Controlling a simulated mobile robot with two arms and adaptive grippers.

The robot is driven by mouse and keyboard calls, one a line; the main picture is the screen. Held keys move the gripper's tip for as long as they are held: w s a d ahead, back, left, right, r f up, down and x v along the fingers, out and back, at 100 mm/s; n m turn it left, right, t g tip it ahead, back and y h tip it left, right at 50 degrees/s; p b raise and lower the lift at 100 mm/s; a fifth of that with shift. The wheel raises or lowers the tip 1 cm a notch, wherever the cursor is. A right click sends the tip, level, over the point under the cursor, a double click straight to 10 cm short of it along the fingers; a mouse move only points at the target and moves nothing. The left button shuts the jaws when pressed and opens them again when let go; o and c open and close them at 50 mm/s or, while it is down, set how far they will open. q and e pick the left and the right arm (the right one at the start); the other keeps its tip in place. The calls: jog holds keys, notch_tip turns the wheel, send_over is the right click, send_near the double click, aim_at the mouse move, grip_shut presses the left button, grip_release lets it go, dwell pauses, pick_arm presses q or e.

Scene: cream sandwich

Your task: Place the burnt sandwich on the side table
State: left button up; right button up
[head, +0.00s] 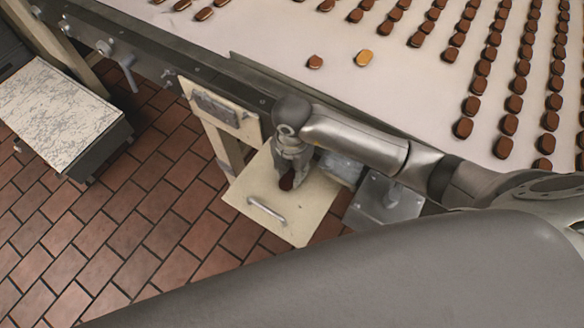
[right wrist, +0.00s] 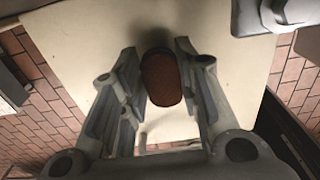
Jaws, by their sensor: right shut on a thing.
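My right gripper (head: 287,174) points down over a small cream-coloured surface (head: 300,224) with a metal handle, beside the conveyor. It is shut on a dark brown sandwich (head: 287,183). In the right wrist view, the sandwich (right wrist: 161,80) shows between the two fingers (right wrist: 160,88), above the cream surface (right wrist: 225,52). I cannot tell whether the sandwich touches that surface. A low table with a white marbled top (head: 52,112) stands apart at the left. My left gripper is not in view.
The pale conveyor (head: 290,28) carries rows of brown sandwiches. A lone brown one (head: 315,62) and a lighter orange one (head: 363,58) lie near its front edge. A grey metal plate (head: 383,205) is right of the cream surface. Brick-red floor tiles (head: 130,230) are clear at the left.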

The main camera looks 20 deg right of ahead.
aim_at(292, 174)
jog(key=shift+f, duration=0.2)
jog(key=shift+f, duration=0.2)
jog(key=o, duration=0.7)
jog(key=shift+r, duration=0.1)
jog(key=shift+o, duration=0.2)
notch_tip(292, 174, up, 12)
jog(key=shift+r+b, duration=0.15)
jog(key=shift+b, duration=0.2)
